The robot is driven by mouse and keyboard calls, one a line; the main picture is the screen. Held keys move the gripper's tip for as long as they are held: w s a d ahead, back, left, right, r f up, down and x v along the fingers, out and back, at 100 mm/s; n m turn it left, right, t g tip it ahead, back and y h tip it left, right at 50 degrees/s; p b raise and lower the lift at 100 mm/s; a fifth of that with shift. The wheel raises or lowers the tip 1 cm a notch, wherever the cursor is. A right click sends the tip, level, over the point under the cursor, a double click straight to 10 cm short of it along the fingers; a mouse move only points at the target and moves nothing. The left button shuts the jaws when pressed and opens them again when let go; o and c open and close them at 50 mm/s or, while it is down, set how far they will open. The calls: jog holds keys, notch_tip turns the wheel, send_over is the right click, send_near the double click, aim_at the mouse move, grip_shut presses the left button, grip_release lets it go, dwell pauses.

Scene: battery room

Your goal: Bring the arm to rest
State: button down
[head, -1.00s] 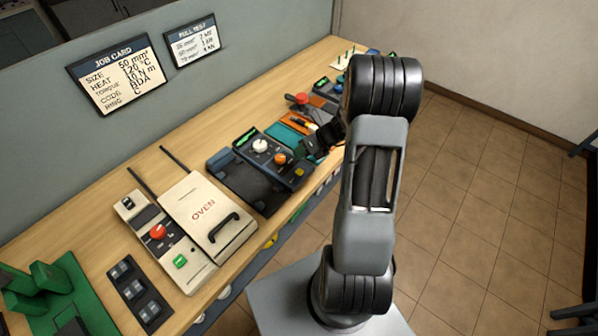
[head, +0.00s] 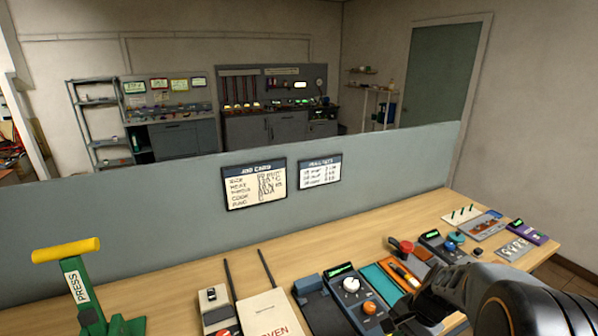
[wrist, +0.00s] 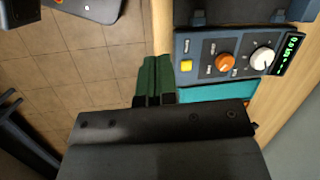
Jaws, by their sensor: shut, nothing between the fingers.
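My arm (head: 530,300) reaches in from the lower right of the head view. My gripper (wrist: 154,82) shows in the wrist view as two dark green fingers lying together, shut and empty. It hangs over the bench's front edge and the floor, beside the dial panel (wrist: 225,60). In the head view the dark wrist end (head: 432,302) is just right of the dial panel and in front of the teal and orange mat (head: 384,284). The fingertips are not clear there.
The bench (head: 190,275) carries a green press (head: 82,290) with a yellow handle, an oven (head: 268,312), a red button (head: 406,247) and a pegged board (head: 462,216). A grey partition (head: 130,210) with a job card (head: 255,184) stands behind. Tiled floor (wrist: 100,55) lies in front.

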jog(key=s+a+r+n+t+h, duration=0.2)
jog(key=s+a+r+n, duration=0.1)
jog(key=r+n, duration=0.2)
jog(key=s+a+r+n+t+h, duration=0.1)
jog(key=s+a+r+n+t, duration=0.1)
jog(key=r+n, duration=0.4)
jog(key=shift+s+a+r+h, duration=0.4)
jog(key=shift+s+a+r, duration=0.3)
